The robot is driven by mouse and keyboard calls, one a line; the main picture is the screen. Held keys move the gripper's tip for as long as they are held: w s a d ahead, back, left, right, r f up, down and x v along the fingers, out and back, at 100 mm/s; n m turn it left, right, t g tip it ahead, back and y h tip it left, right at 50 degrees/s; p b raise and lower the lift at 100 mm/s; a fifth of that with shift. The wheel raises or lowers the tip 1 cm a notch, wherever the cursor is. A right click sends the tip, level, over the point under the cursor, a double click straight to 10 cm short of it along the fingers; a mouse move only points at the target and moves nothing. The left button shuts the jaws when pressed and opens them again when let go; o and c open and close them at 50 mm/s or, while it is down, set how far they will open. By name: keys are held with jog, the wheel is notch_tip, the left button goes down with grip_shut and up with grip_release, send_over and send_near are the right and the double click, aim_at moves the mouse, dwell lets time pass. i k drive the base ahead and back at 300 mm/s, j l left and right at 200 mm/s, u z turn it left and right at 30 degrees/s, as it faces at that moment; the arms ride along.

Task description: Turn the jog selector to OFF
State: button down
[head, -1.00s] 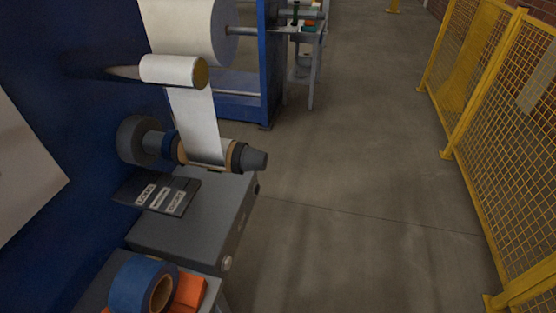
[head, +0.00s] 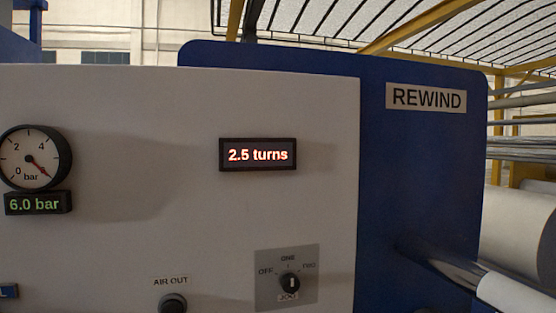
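My gripper is not in view.
A display (head: 258,155) reads 2.5 turns. A pressure gauge (head: 31,158) sits at the left above a 6.0 bar readout (head: 38,203). A black AIR OUT knob (head: 173,304) is left of the selector. A shiny shaft (head: 440,263) and white roll (head: 515,296) stick out at right.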

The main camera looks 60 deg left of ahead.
aim_at(290, 283)
jog(key=k+j, duration=0.1)
jog(key=k, duration=0.5)
jog(key=k+j+u, duration=0.1)
jog(key=k, duration=0.5)
jog(key=k+j+u, duration=0.1)
jog(key=k+j, duration=0.2)
jog(key=j, duration=0.15)
jog(key=k+j, duration=0.3)
jog(key=j, duration=0.15)
jog(key=i+j, duration=0.1)
jog(key=j, duration=0.5)
jog(key=j+u, duration=0.15)
jog(key=j, duration=0.45)
jog(key=l, duration=0.45)
jog(key=k+l, duration=0.1)
jog(key=l, duration=0.35)
jog(key=i+l, duration=0.1)
jog(key=l, duration=0.25)
jog(key=i+l+z, duration=0.1)
jog(key=l, duration=0.2)
jog(key=i+l, duration=0.15)
jog(key=l, duration=0.2)
jog(key=i+z, duration=0.15)
jog(key=i, duration=1)
